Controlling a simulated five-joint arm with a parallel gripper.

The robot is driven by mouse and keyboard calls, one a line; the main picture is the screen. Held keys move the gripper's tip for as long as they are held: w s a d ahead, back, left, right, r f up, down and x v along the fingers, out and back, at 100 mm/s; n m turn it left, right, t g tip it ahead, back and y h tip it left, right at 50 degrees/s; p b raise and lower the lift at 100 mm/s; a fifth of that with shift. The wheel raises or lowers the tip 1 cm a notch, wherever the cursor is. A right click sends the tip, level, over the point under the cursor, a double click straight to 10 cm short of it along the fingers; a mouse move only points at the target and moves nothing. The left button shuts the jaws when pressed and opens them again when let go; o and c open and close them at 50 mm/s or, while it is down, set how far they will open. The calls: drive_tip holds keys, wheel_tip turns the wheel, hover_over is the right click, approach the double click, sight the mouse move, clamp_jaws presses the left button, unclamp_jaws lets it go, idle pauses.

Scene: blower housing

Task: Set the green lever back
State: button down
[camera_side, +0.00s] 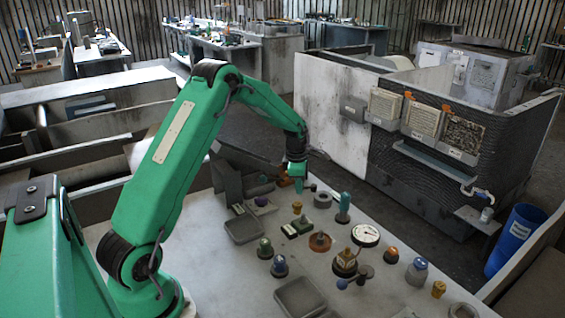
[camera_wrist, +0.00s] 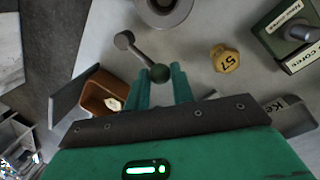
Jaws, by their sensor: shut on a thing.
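The green lever shows in the wrist view as a dark green ball knob (camera_wrist: 159,73) on a thin rod, with a grey ball (camera_wrist: 123,41) at the rod's other end. My gripper (camera_wrist: 161,82) has its two green fingers on either side of the green knob and is shut on it. In the side view my gripper (camera_side: 298,184) is low over the far part of the bench. The lever is too small and too covered there to make out clearly.
A yellow knob marked 57 (camera_wrist: 226,58) stands right of the lever, with a labelled green box (camera_wrist: 281,28) beyond. A grey ring (camera_wrist: 163,8) lies ahead. An open brown box (camera_wrist: 103,97) is close on the left. A white dial (camera_side: 365,235) and several knobs stand on the bench.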

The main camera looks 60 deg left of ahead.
drive_tip(key=shift+w+d, duration=0.25)
drive_tip(key=shift+w, duration=0.05)
drive_tip(key=c, duration=1.3)
unclamp_jaws()
drive_tip(key=shift+o, duration=0.6)
drive_tip(key=shift+s, duration=0.1)
drive_tip(key=shift+a+r, duration=0.1)
drive_tip(key=shift+r, duration=0.05)
wheel_tip(320, 180, up, 8)
drive_tip(key=s, duration=0.1)
drive_tip(key=shift+d+f, duration=0.25)
drive_tip(key=shift+d, duration=0.05)
drive_tip(key=shift+s, duration=0.1)
drive_tip(key=shift+c, duration=0.3)
